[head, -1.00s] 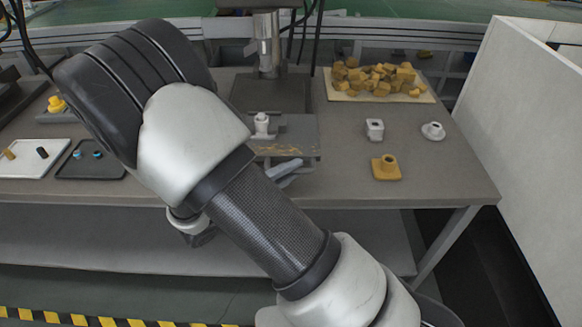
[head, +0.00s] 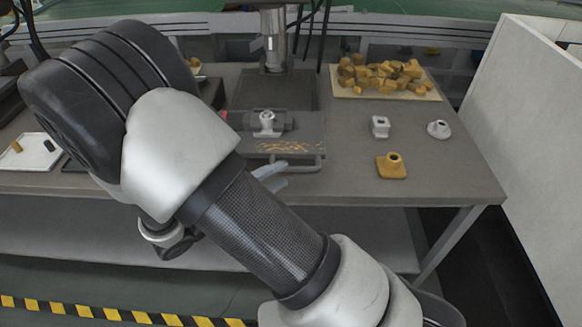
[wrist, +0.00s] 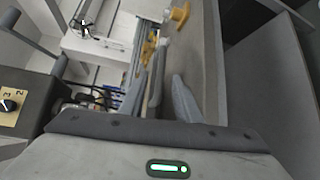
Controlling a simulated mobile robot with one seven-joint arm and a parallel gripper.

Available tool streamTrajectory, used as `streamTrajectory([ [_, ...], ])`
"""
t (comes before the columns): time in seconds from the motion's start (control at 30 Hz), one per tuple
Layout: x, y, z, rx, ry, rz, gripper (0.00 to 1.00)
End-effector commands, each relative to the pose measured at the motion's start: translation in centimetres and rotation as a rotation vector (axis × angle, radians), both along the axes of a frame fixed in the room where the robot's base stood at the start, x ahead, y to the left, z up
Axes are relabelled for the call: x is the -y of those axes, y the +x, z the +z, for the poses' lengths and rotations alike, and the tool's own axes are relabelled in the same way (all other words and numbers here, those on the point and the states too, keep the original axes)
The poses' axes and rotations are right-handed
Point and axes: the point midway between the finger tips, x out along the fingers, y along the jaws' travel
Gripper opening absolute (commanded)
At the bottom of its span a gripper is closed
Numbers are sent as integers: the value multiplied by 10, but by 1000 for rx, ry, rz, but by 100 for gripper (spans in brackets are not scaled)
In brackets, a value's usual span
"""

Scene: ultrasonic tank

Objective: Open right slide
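The slide (head: 310,135) is a grey box on the front edge of the table, with yellow chips on top and a bar handle (head: 305,168) along its front. I see only one such slide clearly. My gripper (head: 270,176) is just in front of and below the handle's left end, partly hidden by my arm. In the wrist view my gripper (wrist: 161,88) is open, its two fingers apart. A grey bar (wrist: 155,78), seemingly the handle, shows between them. I cannot tell whether either finger touches it.
A white fitting (head: 267,122) stands on a block at the slide's back, under a metal column (head: 273,45). To the right are a yellow part (head: 390,166), two white parts and a tray (head: 350,93) of yellow blocks. A pale wall (head: 530,130) bounds the right.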

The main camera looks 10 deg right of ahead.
Motion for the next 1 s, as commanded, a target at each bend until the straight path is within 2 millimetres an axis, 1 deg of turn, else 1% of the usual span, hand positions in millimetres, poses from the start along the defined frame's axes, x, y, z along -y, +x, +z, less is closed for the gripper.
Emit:
streamTrajectory([
  [0.03,-13,-6,2,1,3,6,30],
  [0.2,-47,-29,8,0,2,5,30],
  [0.4,-77,-49,14,1,1,3,30],
  [0.5,-84,-54,15,1,0,0,30],
  [0.63,-90,-58,16,1,0,0,30],
  [1.0,-90,-58,16,1,0,0,30],
])
